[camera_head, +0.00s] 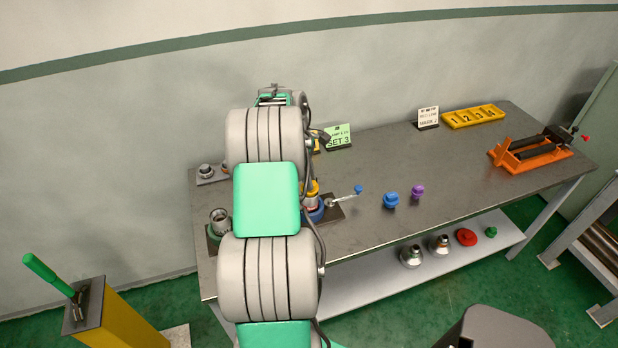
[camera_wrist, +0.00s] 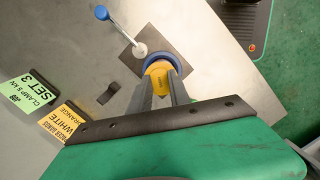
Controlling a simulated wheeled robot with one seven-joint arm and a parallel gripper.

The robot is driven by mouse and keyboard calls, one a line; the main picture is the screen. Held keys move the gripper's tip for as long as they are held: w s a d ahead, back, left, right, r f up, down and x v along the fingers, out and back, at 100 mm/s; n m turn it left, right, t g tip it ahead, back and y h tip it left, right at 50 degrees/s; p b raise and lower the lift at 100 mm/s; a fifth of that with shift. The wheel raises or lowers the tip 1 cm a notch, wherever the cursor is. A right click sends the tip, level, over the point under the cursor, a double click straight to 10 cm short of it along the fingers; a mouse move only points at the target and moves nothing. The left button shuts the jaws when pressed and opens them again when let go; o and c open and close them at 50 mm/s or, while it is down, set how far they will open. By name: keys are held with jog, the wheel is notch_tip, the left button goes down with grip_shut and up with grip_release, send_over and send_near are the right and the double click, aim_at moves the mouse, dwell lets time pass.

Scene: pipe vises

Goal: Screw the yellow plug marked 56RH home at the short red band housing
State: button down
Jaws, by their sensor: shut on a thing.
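My gripper (camera_wrist: 164,82) is shut on the yellow plug (camera_wrist: 160,72) in the wrist view. Dark marking on the plug is too small to read. The plug sits over or in the round mouth of a blue-ringed vise (camera_wrist: 175,60); I cannot tell how deep. In the head view the plug (camera_head: 313,188) shows just right of my arm, above the blue vise (camera_head: 316,214). A small reddish patch shows between them, perhaps the housing's band. The vise has a lever with a blue knob (camera_head: 358,189) pointing right. My arm hides the gripper in the head view.
Left on the bench are a grey housing (camera_head: 219,218) and a smaller one (camera_head: 206,171). A blue plug (camera_head: 391,199) and a purple plug (camera_head: 417,191) stand right of the vise. Beyond are a yellow numbered tray (camera_head: 473,116) and an orange stand (camera_head: 530,152). Signs stand behind.

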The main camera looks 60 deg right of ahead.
jog(key=shift+f, duration=0.5)
jog(key=c, duration=1.1)
grip_release()
jog(key=shift+c, duration=0.2)
